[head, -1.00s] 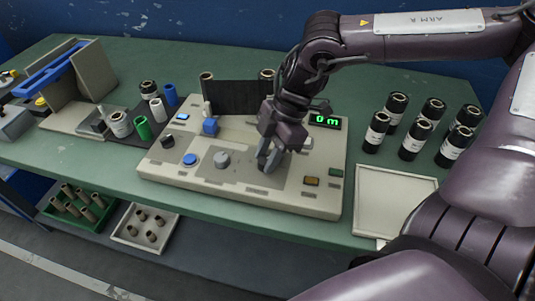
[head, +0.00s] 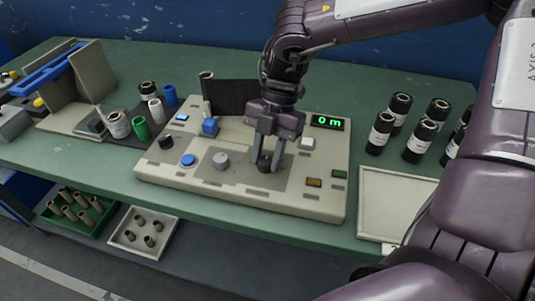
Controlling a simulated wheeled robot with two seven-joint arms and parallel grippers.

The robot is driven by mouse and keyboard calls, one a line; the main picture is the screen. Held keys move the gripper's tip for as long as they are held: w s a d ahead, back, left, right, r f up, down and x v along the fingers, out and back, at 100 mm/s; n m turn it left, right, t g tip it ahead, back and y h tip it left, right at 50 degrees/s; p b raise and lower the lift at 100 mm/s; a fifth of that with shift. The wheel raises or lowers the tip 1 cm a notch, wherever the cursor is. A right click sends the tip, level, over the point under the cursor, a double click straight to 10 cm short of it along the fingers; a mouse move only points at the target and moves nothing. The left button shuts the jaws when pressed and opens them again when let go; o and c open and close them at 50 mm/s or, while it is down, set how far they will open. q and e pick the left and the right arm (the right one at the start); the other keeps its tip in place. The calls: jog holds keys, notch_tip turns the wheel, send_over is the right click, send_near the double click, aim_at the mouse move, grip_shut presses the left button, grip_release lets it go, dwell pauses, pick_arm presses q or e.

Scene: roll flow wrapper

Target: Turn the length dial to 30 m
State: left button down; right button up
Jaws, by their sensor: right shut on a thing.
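The beige control panel (head: 190,190) lies on the green table. Its green display (head: 328,122) reads 0 m. My right gripper (head: 265,165) points down at the panel, its fingers shut on a dark dial (head: 264,158) that they partly hide. I cannot read the dial's marking. A grey knob (head: 221,160) stands on the panel to the left of the gripper, apart from it. My left gripper is not in view.
A blue button (head: 188,160), a black knob (head: 166,142) and a blue block (head: 210,127) are on the panel. Dark rolls (head: 380,134) stand to the right, behind an empty pale tray (head: 385,200). A dark sheet (head: 236,95) stands behind the panel.

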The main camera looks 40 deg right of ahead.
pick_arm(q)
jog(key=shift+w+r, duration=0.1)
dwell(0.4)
pick_arm(e)
jog(key=o, duration=1)
jog(key=shift+w+d+r, duration=0.1)
jog(key=shift+w+r, duration=0.05)
jog(key=shift+r, duration=0.25)
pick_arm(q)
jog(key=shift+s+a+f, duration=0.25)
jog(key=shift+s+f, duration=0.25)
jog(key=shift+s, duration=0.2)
pick_arm(e)
jog(key=v, duration=0.7)
